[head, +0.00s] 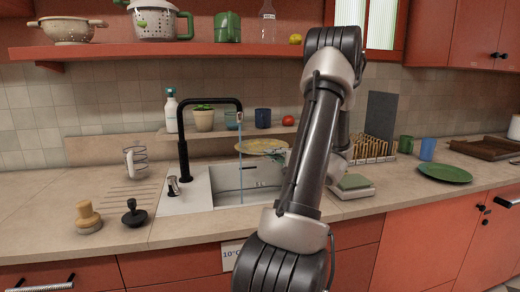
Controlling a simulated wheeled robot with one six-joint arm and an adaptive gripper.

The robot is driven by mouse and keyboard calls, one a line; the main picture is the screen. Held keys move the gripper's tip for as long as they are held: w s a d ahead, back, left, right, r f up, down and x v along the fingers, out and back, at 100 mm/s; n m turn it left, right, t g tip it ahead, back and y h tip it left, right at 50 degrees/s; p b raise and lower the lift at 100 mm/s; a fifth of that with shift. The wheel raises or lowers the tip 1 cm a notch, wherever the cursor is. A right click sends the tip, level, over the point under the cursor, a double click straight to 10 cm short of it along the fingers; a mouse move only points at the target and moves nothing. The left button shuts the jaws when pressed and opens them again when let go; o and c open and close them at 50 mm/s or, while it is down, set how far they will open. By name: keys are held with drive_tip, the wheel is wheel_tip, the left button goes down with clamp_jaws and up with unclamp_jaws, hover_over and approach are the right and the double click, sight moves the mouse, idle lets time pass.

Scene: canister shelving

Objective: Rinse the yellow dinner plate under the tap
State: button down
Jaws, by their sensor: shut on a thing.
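The yellow dinner plate (260,146) is held nearly level above the right part of the sink (235,188). My gripper (279,155) is shut on the plate's right side; my arm hides part of the gripper and the area behind it. The black tap (183,125) arches over the sink from its left side. A thin bluish stream of water (240,150) falls from the spout down into the sink. The stream passes at the plate's left edge; I cannot tell whether it touches the plate.
A green plate (444,173) lies on the right counter near a blue cup (428,149). A wooden dish rack (370,150) and a scale-like box (352,186) stand right of my arm. A glass mug (135,162), a brush (88,217) and a black stopper (134,213) stand on the left.

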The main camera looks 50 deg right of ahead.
drive_tip(key=shift+w+a, duration=0.1)
drive_tip(key=shift+a, duration=0.3)
drive_tip(key=shift+d, duration=0.15)
drive_tip(key=shift+d, duration=0.4)
drive_tip(key=shift+s, duration=0.2)
drive_tip(key=s+a, duration=0.1)
drive_tip(key=s, duration=0.6)
drive_tip(key=shift+s+a, duration=0.35)
drive_tip(key=shift+a, duration=0.05)
drive_tip(key=shift+r, duration=0.15)
idle(1.0)
drive_tip(key=s+a+r, duration=0.1)
drive_tip(key=s+r, duration=0.2)
drive_tip(key=s, duration=0.1)
drive_tip(key=shift+s+r, duration=0.4)
idle(0.7)
